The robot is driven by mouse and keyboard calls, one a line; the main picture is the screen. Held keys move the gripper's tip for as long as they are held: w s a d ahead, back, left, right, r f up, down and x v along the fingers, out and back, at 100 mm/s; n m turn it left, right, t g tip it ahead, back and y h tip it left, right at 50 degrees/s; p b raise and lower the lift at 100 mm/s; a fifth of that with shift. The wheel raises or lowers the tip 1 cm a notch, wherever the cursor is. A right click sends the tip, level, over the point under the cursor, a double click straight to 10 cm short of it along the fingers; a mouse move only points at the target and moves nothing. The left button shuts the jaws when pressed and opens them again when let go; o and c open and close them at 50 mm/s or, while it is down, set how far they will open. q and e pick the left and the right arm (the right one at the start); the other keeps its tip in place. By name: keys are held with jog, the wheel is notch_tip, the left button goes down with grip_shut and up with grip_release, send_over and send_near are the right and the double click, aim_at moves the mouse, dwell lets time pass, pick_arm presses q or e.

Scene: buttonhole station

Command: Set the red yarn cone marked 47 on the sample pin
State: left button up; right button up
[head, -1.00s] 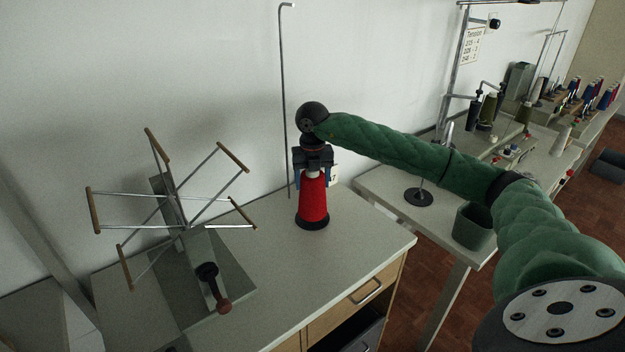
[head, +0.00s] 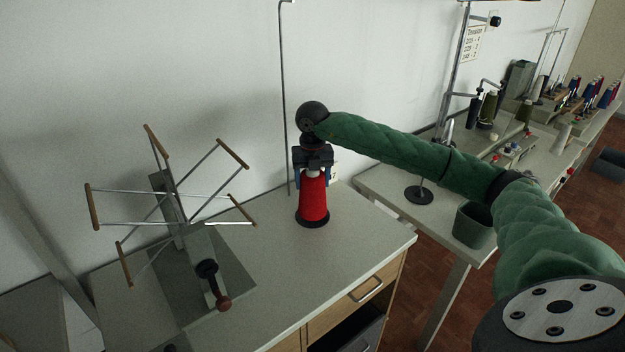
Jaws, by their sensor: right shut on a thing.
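The red yarn cone (head: 313,201) stands upright on the table at the centre, with a black disc at its foot. Its pale top shows between the fingers of my right gripper (head: 313,177). This gripper points straight down and is shut on the upper part of the cone. Any number on the cone cannot be read. A black round base with an upright pin (head: 419,194) stands empty on the table to the right. I cannot tell whether it or the base under the cone is the sample pin. My left gripper is not in view.
A tall hooked rod (head: 284,90) rises behind the cone. A skein winder with wooden-ended arms (head: 170,200) takes up the left of the near table (head: 360,235). A grey-green bin (head: 473,226) stands right of the empty pin. A gap separates the tables.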

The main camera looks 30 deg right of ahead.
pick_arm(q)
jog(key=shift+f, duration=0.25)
pick_arm(e)
jog(key=shift+f, duration=0.35)
jog(key=o, duration=1.5)
pick_arm(q)
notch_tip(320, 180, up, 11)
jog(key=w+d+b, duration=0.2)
jog(key=b, duration=0.1)
pick_arm(e)
notch_tip(320, 180, up, 8)
jog(key=shift+f, duration=0.1)
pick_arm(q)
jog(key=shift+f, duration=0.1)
